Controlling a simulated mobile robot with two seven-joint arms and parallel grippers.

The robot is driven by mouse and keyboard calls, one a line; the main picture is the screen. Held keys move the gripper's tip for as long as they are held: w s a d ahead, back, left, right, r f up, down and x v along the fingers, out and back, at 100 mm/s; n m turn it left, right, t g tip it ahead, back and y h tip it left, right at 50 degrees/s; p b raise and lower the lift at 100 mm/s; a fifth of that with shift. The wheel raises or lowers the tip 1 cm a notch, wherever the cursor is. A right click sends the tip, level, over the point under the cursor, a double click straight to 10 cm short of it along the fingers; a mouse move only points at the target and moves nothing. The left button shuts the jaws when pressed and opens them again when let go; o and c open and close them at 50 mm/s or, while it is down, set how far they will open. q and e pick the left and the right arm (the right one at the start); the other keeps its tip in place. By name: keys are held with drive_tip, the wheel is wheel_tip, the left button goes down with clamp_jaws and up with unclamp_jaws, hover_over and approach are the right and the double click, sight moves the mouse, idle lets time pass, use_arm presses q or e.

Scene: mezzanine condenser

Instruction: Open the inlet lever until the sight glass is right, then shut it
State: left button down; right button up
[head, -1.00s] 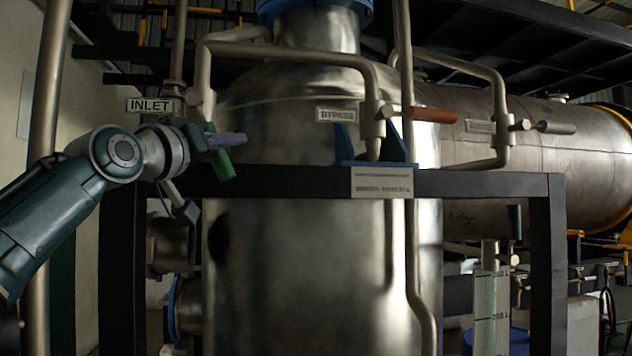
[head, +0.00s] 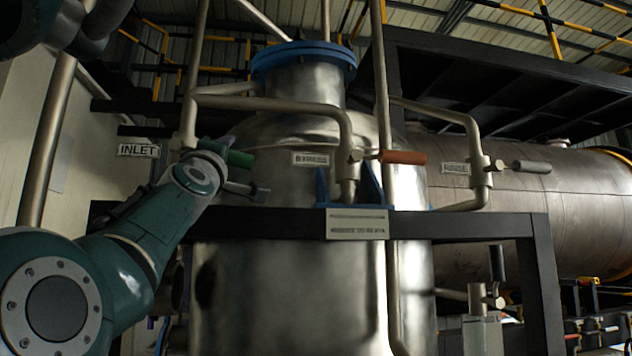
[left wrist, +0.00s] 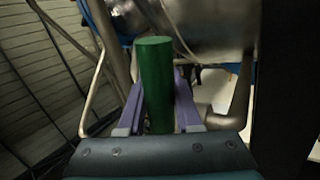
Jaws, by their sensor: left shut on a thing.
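The inlet lever has a green handle (head: 240,158), next to the INLET sign (head: 138,150) at the left of the head view. It points right, roughly level. My left gripper (head: 216,145) is at the handle, its wrist partly hiding the valve. In the left wrist view the green handle (left wrist: 156,85) stands between the two purple fingers (left wrist: 158,105), which are shut on it. The likely sight glass (head: 482,335) is at the lower right of the head view; only its top shows and no level can be read. My right gripper is not in view.
The BYPASS lever has a red-brown handle (head: 402,157); a grey-handled lever (head: 530,166) is further right. A black-handled lever (head: 497,262) stands upright above the sight glass. A dark frame beam (head: 270,222) crosses in front of the steel vessel (head: 290,290).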

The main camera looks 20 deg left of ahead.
use_arm(q)
drive_tip(key=shift+r+n+g+y, duration=0.4)
drive_tip(key=shift+n+y, duration=0.4)
drive_tip(key=shift+n, duration=0.3)
drive_tip(key=shift+r+n+g+y, duration=0.3)
drive_tip(key=shift+r+n+y, duration=0.2)
drive_tip(key=shift+n+y, duration=0.45)
drive_tip(key=shift+a+n, duration=0.1)
drive_tip(key=shift+n, duration=0.15)
drive_tip(key=c, duration=0.6)
unclamp_jaws()
drive_tip(key=b+v, duration=0.3)
drive_tip(key=v, duration=0.7)
